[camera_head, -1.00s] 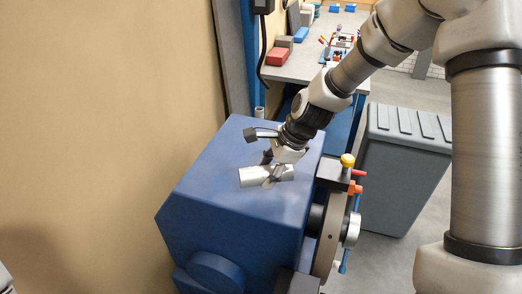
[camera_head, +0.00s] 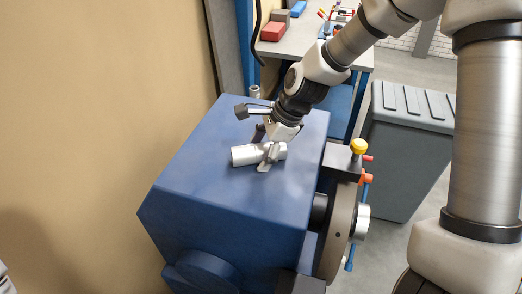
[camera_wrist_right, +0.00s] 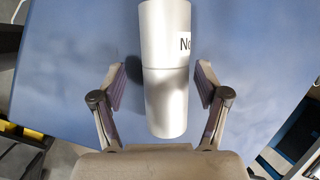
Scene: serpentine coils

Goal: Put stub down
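The stub (camera_head: 244,156) is a silvery white cylinder lying on its side on the flat blue top (camera_head: 215,185) of the machine. My right gripper (camera_head: 266,156) is over it, one finger on each side. In the right wrist view the stub (camera_wrist_right: 165,85) lies between the spread fingertips of the right gripper (camera_wrist_right: 161,88), with a gap on each side. Part of a dark printed label shows on its right side. My left gripper is not in view.
A handwheel (camera_head: 342,232) with a yellow knob (camera_head: 358,146) is at the machine's right side. A grey bin (camera_head: 405,155) stands beyond it. A workbench (camera_head: 310,40) is at the back, and a tan wall (camera_head: 100,100) at the left.

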